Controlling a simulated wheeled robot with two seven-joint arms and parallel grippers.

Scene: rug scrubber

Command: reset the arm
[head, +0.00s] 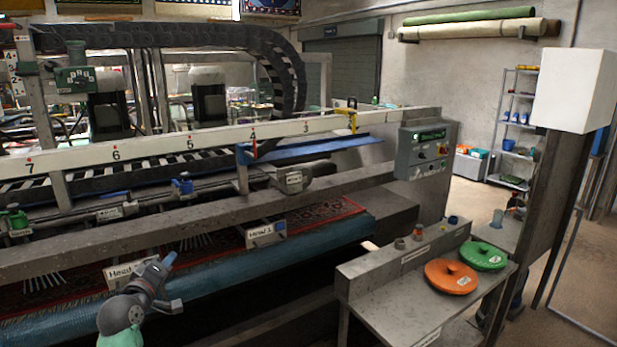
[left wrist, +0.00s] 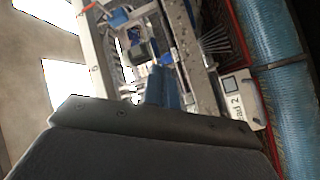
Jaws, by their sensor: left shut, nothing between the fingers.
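My left gripper (head: 168,260) is shut and empty, in the lower left of the head view. Its blue fingertips point up and to the right, in front of the rug machine and near the plate marked "Head" (head: 122,273). In the left wrist view the closed blue fingers (left wrist: 162,86) stand above the dark gripper body, with a plate ending in "ad 2" (left wrist: 236,97) to their right. Whether the gripper touches anything cannot be told. My right gripper is not in view.
A blue roll (head: 215,283) runs along the machine's front beside a red patterned rug (head: 310,217). A control box (head: 422,150) sits at the beam's right end. An orange disc (head: 451,277) and a green disc (head: 483,256) lie on a grey bench (head: 385,287). Open floor lies farther right.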

